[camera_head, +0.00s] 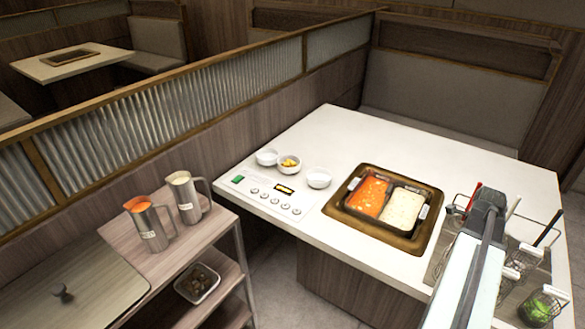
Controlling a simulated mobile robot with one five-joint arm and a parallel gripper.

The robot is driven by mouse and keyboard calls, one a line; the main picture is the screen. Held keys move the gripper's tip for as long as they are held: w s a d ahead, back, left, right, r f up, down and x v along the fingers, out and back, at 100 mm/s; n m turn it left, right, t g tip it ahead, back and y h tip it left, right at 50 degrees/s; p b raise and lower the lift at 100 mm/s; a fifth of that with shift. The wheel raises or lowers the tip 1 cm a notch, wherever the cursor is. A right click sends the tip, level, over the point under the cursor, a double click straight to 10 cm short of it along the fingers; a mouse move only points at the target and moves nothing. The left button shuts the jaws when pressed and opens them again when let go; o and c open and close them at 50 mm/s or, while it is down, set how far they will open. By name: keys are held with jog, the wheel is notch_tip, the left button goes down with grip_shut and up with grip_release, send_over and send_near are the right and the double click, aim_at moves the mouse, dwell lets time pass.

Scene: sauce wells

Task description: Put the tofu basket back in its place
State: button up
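Several small wire baskets with upright handles stand at the right end of the table. One wire basket (523,260) has pale contents, but I cannot tell whether these are tofu. A basket with green contents (541,306) is nearest the front right corner. A red handle (473,196) rises left of my arm; its basket is mostly hidden. The dark rack (437,264) under the baskets is partly covered by my arm. My gripper (488,197) is at the arm's far end, above the rack area; its fingers cannot be made out.
A divided hotpot (388,206) with red and white broth is sunk in the table, left of the rack. Small white bowls (319,178) and a control panel (274,194) lie farther left. Steel pitchers (150,224) stand on a side cart. The table's back (440,150) is clear.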

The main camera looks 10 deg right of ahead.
jog(key=shift+f+b, duration=0.3)
jog(key=shift+f, duration=0.05)
jog(key=o, duration=1.6)
jog(key=shift+r, duration=0.1)
jog(key=shift+r+p, duration=1.45)
jog(key=shift+p, duration=0.1)
jog(key=shift+r, duration=0.1)
notch_tip(320, 180, up, 8)
jog(key=p, duration=0.8)
